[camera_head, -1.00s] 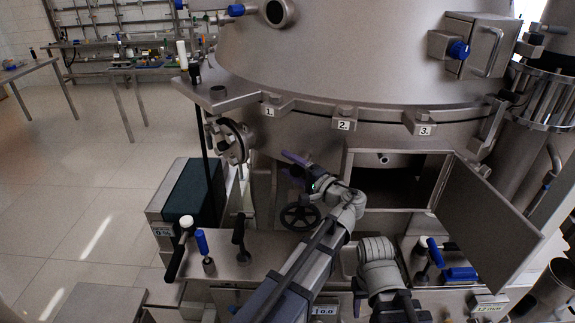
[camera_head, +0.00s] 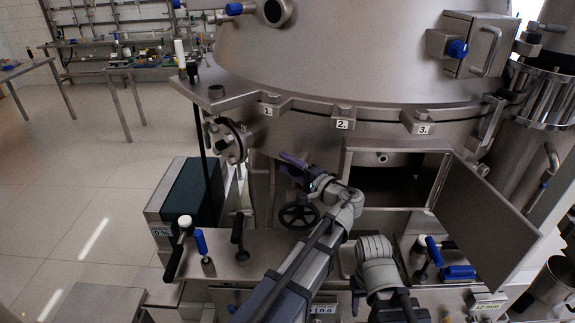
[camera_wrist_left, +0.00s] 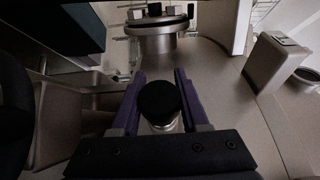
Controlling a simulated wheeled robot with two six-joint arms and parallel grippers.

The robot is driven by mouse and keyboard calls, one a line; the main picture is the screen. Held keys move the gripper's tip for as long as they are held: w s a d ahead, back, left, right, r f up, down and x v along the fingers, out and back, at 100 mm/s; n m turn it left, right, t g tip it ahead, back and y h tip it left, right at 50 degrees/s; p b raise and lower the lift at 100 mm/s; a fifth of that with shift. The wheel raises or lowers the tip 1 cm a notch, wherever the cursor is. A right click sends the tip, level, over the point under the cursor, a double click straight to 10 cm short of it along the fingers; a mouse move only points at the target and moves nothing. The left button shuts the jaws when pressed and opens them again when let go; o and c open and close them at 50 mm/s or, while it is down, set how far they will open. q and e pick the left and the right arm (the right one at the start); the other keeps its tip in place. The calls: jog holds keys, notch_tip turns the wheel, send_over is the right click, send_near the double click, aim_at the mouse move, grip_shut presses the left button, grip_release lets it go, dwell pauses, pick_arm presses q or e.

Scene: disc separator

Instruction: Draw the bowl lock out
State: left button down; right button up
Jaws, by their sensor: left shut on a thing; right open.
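A round black knob on a bright metal collar (camera_wrist_left: 160,100), which I take to be the bowl lock, shows in the left wrist view. My left gripper (camera_wrist_left: 158,88) has its two purple fingers on either side of it and is shut on it. In the head view my left gripper (camera_head: 293,160) is at the side of the machine, below the rim and left of the open compartment. The knob is hidden there. Of my right arm only a grey link shows at the lower middle; its gripper is out of view.
A black handwheel (camera_head: 299,216) is just below my left gripper. The compartment's open door (camera_head: 487,220) sticks out at the right. A flanged port (camera_head: 228,140) is to the left. Levers with white (camera_head: 185,221) and blue (camera_head: 201,242) tops stand on the front ledge.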

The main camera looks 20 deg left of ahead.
dwell(0.6)
pick_arm(q)
jog(key=s, duration=0.3)
jog(key=shift+s+a+f, duration=0.1)
jog(key=shift+s+a, duration=0.05)
jog(key=shift+a, duration=0.05)
jog(key=shift+c, duration=2)
grip_release()
jog(key=shift+s, duration=0.1)
